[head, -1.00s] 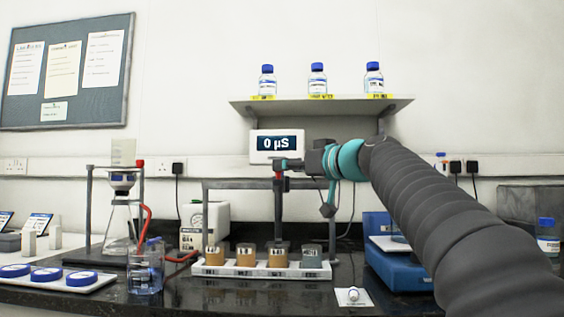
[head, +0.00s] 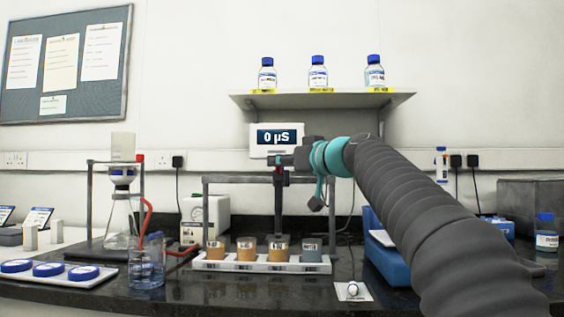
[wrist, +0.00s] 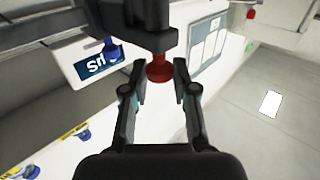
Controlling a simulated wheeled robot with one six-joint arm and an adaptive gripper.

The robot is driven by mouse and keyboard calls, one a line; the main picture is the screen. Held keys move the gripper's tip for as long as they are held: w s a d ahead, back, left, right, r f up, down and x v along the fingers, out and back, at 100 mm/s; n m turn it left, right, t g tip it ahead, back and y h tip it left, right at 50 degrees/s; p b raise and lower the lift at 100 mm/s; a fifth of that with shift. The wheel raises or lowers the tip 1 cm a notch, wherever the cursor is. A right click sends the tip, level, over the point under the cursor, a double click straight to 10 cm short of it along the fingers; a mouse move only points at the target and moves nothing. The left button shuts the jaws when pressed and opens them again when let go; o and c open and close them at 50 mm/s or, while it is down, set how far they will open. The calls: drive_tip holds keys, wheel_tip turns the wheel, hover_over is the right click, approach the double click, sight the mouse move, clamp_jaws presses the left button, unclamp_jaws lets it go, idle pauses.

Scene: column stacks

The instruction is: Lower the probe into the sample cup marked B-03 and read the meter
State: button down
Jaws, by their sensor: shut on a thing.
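The rack (head: 262,266) is a white tray holding a row of sample cups: three tan ones and a grey one at the right. Their labels are too small to read, so I cannot tell which is B-03. The probe (head: 278,215) is a dark upright rod hanging over the third cup (head: 278,252); whether its tip is inside is unclear. My gripper (head: 281,161) is at the top of the rod, shut on a red knob (wrist: 159,69), which shows between the fingertips (wrist: 160,72) in the wrist view. The meter (head: 277,138) reads 0 µS.
A grey frame (head: 206,200) stands around the rack. A filter flask (head: 119,215) and a beaker (head: 147,262) are at the left, and a blue device (head: 388,262) at the right. A shelf (head: 330,99) with bottles is above.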

sight(283, 175)
drive_tip(key=shift+f, duration=0.1)
wheel_tip(283, 175, down, 3)
drive_tip(key=b, duration=0.3)
drive_tip(key=shift+b, duration=0.3)
drive_tip(key=c, duration=0.9)
unclamp_jaws()
drive_tip(key=shift+a, duration=0.1)
drive_tip(key=shift+c, duration=0.2)
drive_tip(key=shift+s+d, duration=0.2)
drive_tip(key=shift+d, duration=0.05)
drive_tip(key=v, duration=1.1)
drive_tip(key=shift+s+d, duration=0.15)
